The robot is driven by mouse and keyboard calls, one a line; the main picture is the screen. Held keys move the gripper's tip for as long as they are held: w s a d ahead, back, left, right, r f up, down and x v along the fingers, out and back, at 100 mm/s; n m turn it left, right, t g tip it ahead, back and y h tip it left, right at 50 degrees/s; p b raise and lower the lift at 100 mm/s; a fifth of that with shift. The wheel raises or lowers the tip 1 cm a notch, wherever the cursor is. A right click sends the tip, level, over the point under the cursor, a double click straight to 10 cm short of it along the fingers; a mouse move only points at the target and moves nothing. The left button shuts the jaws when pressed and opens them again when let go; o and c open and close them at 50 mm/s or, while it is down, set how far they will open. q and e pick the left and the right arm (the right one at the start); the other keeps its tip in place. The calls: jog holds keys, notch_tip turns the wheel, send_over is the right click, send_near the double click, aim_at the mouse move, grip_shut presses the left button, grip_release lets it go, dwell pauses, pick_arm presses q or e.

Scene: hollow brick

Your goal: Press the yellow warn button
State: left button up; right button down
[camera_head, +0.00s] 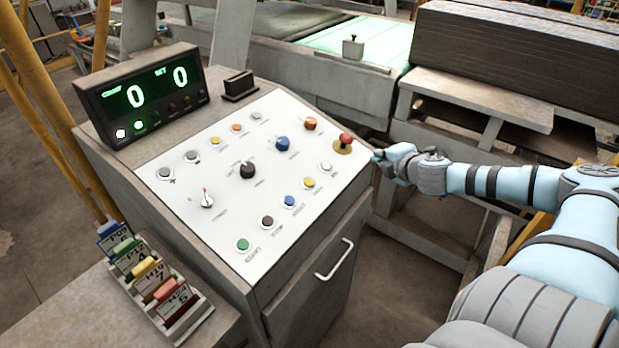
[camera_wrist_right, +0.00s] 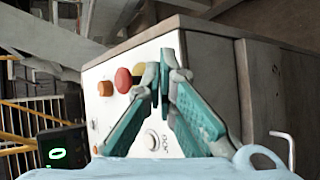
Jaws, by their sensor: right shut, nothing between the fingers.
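The white sloped control panel (camera_head: 223,205) carries a yellow button (camera_head: 309,183) in its front row, between a blue button (camera_head: 290,201) and a white button (camera_head: 326,167). Its label is too small to read. My right gripper (camera_head: 378,156) is just off the panel's right edge, apart from the yellow button. In the right wrist view, its teal fingers (camera_wrist_right: 160,85) are shut and empty before the panel, and I cannot make out the yellow button there. My left gripper is not in view.
A red mushroom button (camera_head: 345,139) on a yellow base stands up at the panel's right corner, near my right gripper. Blue and black knobs (camera_head: 247,171) also stick up. A counter display (camera_head: 150,95) is at the back left. A drawer handle (camera_head: 334,260) projects in front.

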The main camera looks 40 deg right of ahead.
jog(key=w+a+r+n+y, duration=0.25)
jog(key=a+r+n, duration=0.25)
jog(key=a+r, duration=0.3)
jog(key=r+n+y+p, duration=0.1)
jog(key=r+n+y, duration=0.1)
jog(key=n, duration=0.2)
send_over(309, 182)
jog(key=s+d, duration=0.1)
jog(key=s, duration=0.3)
jog(key=shift+d+f+t, duration=0.15)
jog(key=shift+d+t, duration=0.15)
jog(key=shift+d, duration=0.1)
jog(key=f+b, duration=0.2)
jog(key=b, duration=0.1)
jog(key=w+f+b, duration=0.1)
jog(key=f+b, duration=0.2)
jog(key=b, duration=0.1)
jog(key=w+f+b, duration=0.1)
jog(key=f+b, duration=0.2)
jog(key=shift+w+a+b, duration=0.1)
jog(key=shift+a+b, duration=0.15)
jog(key=shift+b, duration=0.15)
jog(key=shift+w+a+f+m+b, duration=0.15)
jog(key=shift+f+m+b, duration=0.15)
jog(key=shift+b, duration=0.4)
jog(key=shift+w+f+b, duration=0.1)
jog(key=shift+f+b, duration=0.3)
jog(key=shift+b, duration=0.2)
